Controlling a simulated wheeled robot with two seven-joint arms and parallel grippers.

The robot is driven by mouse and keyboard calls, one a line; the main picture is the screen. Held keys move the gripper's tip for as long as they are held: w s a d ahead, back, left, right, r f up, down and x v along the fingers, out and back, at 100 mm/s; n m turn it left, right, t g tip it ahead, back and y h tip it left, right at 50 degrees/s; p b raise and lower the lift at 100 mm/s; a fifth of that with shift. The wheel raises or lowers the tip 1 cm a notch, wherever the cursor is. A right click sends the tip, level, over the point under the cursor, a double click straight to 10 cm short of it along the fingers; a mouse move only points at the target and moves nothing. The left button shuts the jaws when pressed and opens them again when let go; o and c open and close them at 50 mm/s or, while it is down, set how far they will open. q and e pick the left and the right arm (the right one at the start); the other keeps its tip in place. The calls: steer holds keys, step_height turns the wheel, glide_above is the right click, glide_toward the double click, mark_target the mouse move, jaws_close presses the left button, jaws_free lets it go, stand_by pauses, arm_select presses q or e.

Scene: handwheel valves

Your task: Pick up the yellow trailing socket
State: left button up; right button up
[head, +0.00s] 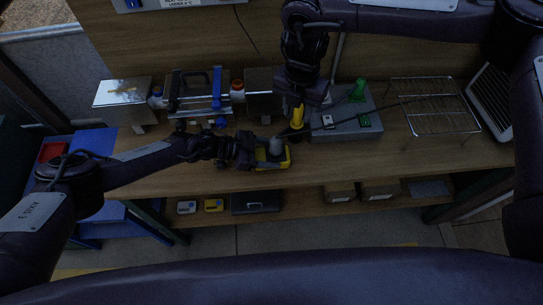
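A yellow upright piece with a dark lower end (297,118), which looks like the yellow trailing socket, stands at the middle of the bench. My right gripper (301,103) comes down from above, right at its upper end. The fingers are dark and partly hide the top, so I cannot tell whether they are closed on it. My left gripper (254,151) reaches in from the left, low over the bench, beside a yellow block (271,165) with a grey rounded part (276,146). Whether its fingers are open or shut is unclear.
A grey box with green parts (346,125) stands just right of the socket, with a green upright connector (357,90) behind. A wire rack (433,112) is farther right. A pipe assembly with a blue lever (217,88) is at left. The front right bench (400,158) is clear.

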arm_select(q)
steer(key=c, duration=0.6)
steer(key=shift+o, duration=0.2)
steer(key=shift+r, duration=0.1)
